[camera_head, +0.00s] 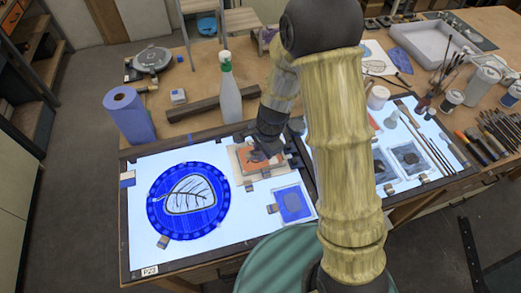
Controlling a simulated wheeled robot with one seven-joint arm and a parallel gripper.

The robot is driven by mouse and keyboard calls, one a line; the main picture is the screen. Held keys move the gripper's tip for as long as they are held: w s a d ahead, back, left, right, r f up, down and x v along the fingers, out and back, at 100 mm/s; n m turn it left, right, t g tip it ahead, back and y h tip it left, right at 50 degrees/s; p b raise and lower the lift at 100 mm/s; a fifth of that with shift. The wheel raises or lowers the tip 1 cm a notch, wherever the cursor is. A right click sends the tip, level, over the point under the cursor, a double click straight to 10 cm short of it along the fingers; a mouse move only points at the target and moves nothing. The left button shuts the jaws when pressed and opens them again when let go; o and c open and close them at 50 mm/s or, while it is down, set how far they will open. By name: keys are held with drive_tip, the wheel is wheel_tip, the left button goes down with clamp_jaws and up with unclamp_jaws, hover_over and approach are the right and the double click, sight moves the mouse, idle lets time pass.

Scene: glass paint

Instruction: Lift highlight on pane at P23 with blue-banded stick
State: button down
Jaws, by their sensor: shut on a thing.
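The round blue pane (214,211) with a pale leaf drawn in dark lines lies flat on the lit white panel at left. The label P23 (150,270) is on the front left edge of that panel. My gripper (262,154) is right of and behind the pane, low over an orange patch (249,166) on a small pale plate. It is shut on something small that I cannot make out. No blue band shows clearly, so I cannot identify the blue-banded stick. My arm hides part of the table's middle.
A small blue square pane (292,204) lies right of the round pane. A white bottle (229,95), a blue roll (129,113) and a dark bar (190,107) stand or lie behind the panel. Brushes (427,137), jars and grey square panes (409,158) crowd the right side.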

drive_tip(key=shift+r+p, duration=1.7)
drive_tip(key=shift+r, duration=0.5)
drive_tip(key=shift+r, duration=0.1)
